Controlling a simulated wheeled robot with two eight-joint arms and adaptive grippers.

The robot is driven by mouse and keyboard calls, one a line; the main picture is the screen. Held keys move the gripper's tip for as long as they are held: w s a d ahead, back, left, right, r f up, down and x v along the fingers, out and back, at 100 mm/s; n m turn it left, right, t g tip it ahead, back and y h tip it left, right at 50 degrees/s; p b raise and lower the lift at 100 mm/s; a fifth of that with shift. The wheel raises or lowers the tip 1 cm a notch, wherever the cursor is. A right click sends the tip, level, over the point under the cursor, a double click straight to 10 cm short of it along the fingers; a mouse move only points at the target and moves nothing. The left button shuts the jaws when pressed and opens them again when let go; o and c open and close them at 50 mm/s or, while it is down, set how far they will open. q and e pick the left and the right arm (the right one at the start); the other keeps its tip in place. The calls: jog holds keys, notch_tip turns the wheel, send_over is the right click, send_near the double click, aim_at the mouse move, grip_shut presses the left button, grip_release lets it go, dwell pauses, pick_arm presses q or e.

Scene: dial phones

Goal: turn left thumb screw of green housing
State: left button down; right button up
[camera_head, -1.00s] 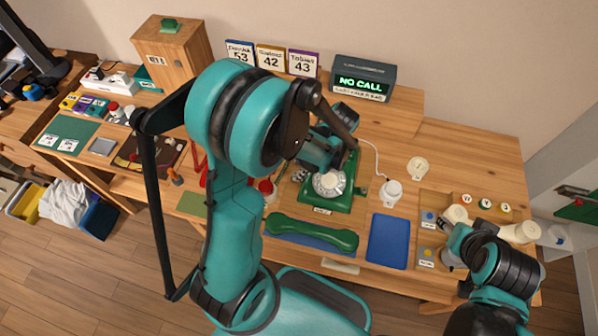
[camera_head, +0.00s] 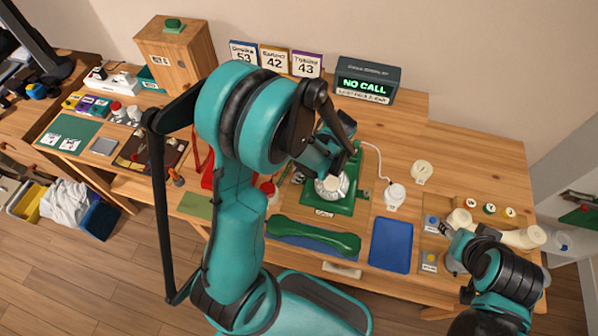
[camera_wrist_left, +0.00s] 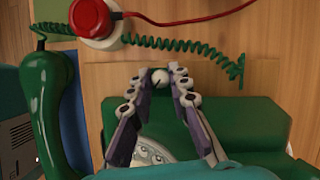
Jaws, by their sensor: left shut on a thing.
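The green housing (camera_head: 348,204) with its pale round dial (camera_head: 333,187) stands on the table. In the left wrist view, the housing (camera_wrist_left: 245,125) fills the lower right and the dial (camera_wrist_left: 152,152) shows partly between my fingers. My left gripper (camera_head: 298,178) reaches the housing's left side. In the wrist view its fingertips (camera_wrist_left: 159,72) are closed in around a small pale round knob, the left thumb screw (camera_wrist_left: 159,79). Most of the screw's side is hidden by the fingers. My right gripper (camera_head: 452,258) hangs over the tray at the right; its jaws are hard to make out.
A green handset (camera_head: 312,236) lies in front of the housing. A coiled green cord (camera_wrist_left: 190,45) and a red-and-white round part (camera_wrist_left: 95,20) are beyond my left fingertips. A blue mat (camera_head: 390,244) and a white round part (camera_head: 394,194) lie right of the housing.

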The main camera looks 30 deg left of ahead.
pick_arm(q)
jog(key=shift+w+n+g+h+b, duration=0.1)
jog(key=shift+n+g+h+b, duration=0.25)
jog(key=shift+n, duration=1.05)
jog(key=shift+n+g+h+b, duration=0.2)
jog(key=shift+n+g, duration=0.25)
jog(key=shift+n, duration=0.95)
jog(key=c, duration=1.4)
grip_release()
jog(key=shift+a, duration=0.1)
jog(key=shift+v, duration=3.95)
